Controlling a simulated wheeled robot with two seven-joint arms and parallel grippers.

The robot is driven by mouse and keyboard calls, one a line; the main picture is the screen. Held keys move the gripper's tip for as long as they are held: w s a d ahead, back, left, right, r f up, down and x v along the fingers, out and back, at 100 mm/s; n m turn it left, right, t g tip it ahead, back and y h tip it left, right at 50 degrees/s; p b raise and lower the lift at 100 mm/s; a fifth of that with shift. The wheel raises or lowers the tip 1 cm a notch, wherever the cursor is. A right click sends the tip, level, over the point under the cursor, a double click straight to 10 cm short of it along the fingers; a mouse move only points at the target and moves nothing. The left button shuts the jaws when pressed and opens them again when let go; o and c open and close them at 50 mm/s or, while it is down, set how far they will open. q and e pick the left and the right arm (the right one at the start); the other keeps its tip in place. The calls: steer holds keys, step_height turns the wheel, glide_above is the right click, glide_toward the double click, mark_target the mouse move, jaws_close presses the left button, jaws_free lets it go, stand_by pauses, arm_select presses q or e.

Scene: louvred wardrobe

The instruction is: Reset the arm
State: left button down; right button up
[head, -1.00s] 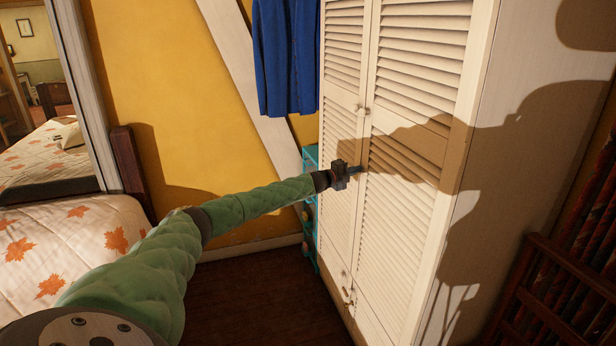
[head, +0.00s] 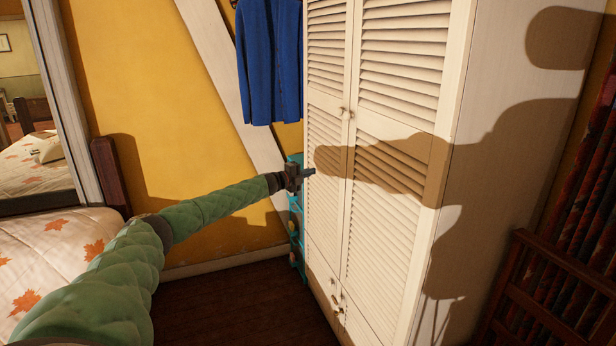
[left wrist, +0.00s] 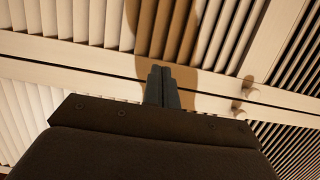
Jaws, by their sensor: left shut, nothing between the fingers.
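My left arm reaches in from the left in the head view. Its gripper (head: 308,172) is shut and empty, in front of the left louvred door of the white wardrobe (head: 400,85). The two fingers also show pressed together in the left wrist view (left wrist: 162,85), with the louvred doors and two small knobs (left wrist: 244,104) beyond them. Both wardrobe doors look closed. I cannot tell the exact gap between the fingertips and the door. My right gripper is not in view.
A bed with a leaf-pattern cover (head: 50,260) stands at the left. A blue garment (head: 270,60) hangs beside the wardrobe, above a turquoise shelf (head: 296,235). A dark wooden rack (head: 540,295) stands at the lower right. Dark floor (head: 230,305) is clear in front.

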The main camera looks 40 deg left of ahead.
arm_select(q)
steer(key=s+d+f+n+g+y, duration=0.1)
steer(key=s+d+f+n, duration=0.15)
steer(key=d+f, duration=0.85)
steer(key=s+d+f+n+g+y, duration=0.15)
steer(key=s+d+f, duration=0.25)
steer(key=d+f, duration=0.7)
steer(key=s+d+f+n+g, duration=0.1)
steer(key=s+d+f+n, duration=0.2)
steer(key=d+f, duration=0.8)
steer(key=s+d+f+n+g+y, duration=0.1)
steer(key=s+d+f+n+g, duration=0.1)
steer(key=s+d+f, duration=0.55)
steer(key=s+d+f+n+g, duration=0.2)
steer(key=s+d+f+n, duration=0.15)
steer(key=s+f, duration=0.7)
steer(key=s+d+f+n+g, duration=0.2)
steer(key=s+d+f, duration=0.1)
steer(key=s, duration=1)
steer(key=s+d+f+n+g, duration=0.2)
steer(key=s+d, duration=0.3)
steer(key=s, duration=0.9)
steer(key=s+d+f+n+g, duration=0.2)
steer(key=s+d+f+g, duration=0.2)
steer(key=s, duration=1)
steer(key=shift+s+d+f+n+y, duration=0.15)
steer(key=shift+s+f+n+y, duration=0.15)
steer(key=shift+f+y, duration=0.2)
